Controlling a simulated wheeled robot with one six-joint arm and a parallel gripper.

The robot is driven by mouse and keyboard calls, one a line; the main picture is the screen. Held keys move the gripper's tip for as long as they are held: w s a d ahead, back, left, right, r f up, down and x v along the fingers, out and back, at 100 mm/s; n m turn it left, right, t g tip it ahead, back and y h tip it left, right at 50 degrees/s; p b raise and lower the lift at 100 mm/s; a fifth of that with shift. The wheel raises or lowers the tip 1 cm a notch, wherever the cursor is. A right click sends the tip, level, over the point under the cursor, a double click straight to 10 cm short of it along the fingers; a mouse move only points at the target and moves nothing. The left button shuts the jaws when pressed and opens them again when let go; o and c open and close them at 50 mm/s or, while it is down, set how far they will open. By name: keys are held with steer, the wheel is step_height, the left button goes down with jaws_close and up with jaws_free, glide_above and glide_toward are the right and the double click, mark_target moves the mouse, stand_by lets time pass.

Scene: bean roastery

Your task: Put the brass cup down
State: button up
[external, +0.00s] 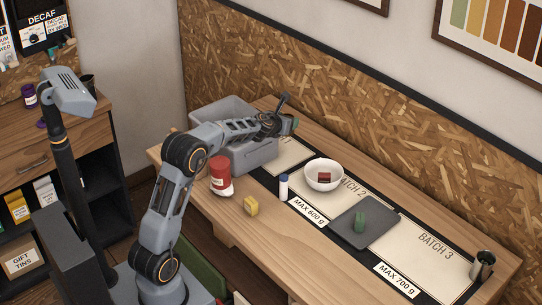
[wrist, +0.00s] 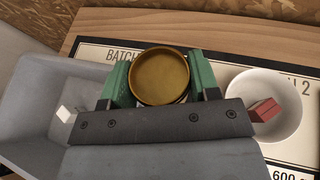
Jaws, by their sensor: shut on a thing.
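The brass cup (wrist: 159,78) is upright between the green fingers of my gripper (wrist: 161,84) in the wrist view, seen from above, and looks empty. The fingers are closed on its two sides. Behind it is a pale batch card (wrist: 95,52) with partly covered lettering. In the external view my gripper (external: 291,123) is over the far left part of the table, beyond the grey bins. The cup cannot be made out there, and its height over the card is unclear.
Grey bins (external: 252,155) stand left of the cards. A white bowl (external: 324,183) holds a dark red block.

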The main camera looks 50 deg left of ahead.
steer(key=shift+r, duration=0.35)
